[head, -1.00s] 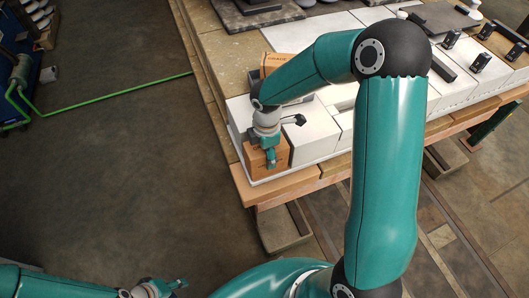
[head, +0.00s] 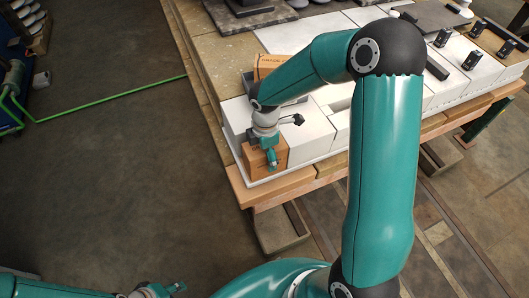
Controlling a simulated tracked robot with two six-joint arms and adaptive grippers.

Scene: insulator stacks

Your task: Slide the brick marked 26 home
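An orange-brown brick (head: 263,160) sits at the front left corner of the white block layer, its front face toward me. I cannot read a number on it. My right gripper (head: 272,166) is at this brick, pointing down, with its fingertips against or just in front of the brick's face. I cannot tell whether the fingers are open or shut. My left gripper (head: 177,288) is low at the bottom of the view, far from the bricks, and too small to judge its opening.
Another orange brick (head: 270,63) with printed lettering stands behind, partly hidden by my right arm. Several black fittings (head: 473,59) stand at the right. A wooden edge (head: 262,193) runs along the front. A green hose (head: 110,103) crosses the floor.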

